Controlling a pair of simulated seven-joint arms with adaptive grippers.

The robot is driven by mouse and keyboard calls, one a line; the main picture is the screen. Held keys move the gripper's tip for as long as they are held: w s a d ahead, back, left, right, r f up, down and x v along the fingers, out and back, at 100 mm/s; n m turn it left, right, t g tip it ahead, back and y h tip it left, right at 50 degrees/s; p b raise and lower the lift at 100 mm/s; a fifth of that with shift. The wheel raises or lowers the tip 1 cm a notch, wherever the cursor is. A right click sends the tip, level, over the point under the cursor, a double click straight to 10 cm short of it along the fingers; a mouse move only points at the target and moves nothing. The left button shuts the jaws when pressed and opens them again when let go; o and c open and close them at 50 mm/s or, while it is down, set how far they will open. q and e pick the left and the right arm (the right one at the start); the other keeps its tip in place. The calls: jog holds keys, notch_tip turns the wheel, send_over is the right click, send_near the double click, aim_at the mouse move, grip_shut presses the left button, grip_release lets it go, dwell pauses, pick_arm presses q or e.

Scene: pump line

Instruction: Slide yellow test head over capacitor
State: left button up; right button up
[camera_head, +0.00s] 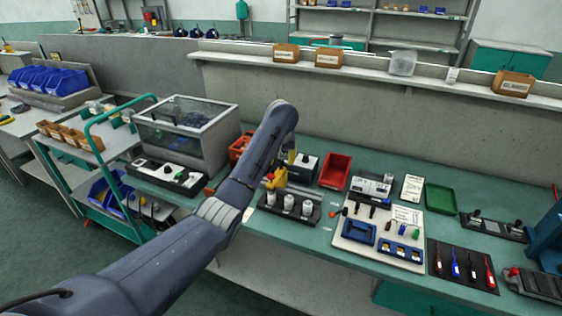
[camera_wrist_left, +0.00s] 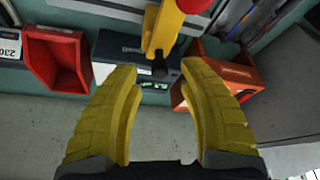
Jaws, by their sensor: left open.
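The yellow test head (camera_wrist_left: 165,28), with a red part on top and a dark tip, hangs between and ahead of my left gripper's (camera_wrist_left: 158,68) fingers in the left wrist view. The fingers are yellow, wide apart and not closed on it. In the head view my left arm reaches over the bench; yellow parts show at its end, where gripper and test head are hard to tell apart. Just in front of them several white capacitors (camera_head: 289,202) stand upright in a black holder (camera_head: 270,208). The capacitors do not show in the wrist view. My right gripper is not seen.
A tester box (camera_head: 304,167) with a display stands behind the holder, between a red bin (camera_head: 335,170) and an orange bin (camera_head: 240,148). A glass-topped case (camera_head: 187,125) stands left. A tool board (camera_head: 383,232) lies right of the holder. A shelf (camera_head: 440,83) runs behind.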

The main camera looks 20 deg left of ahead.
pick_arm(q)
jog(key=shift+x, duration=0.9)
grip_shut()
jog(key=shift+d+r, duration=0.1)
jog(key=shift+d, duration=0.05)
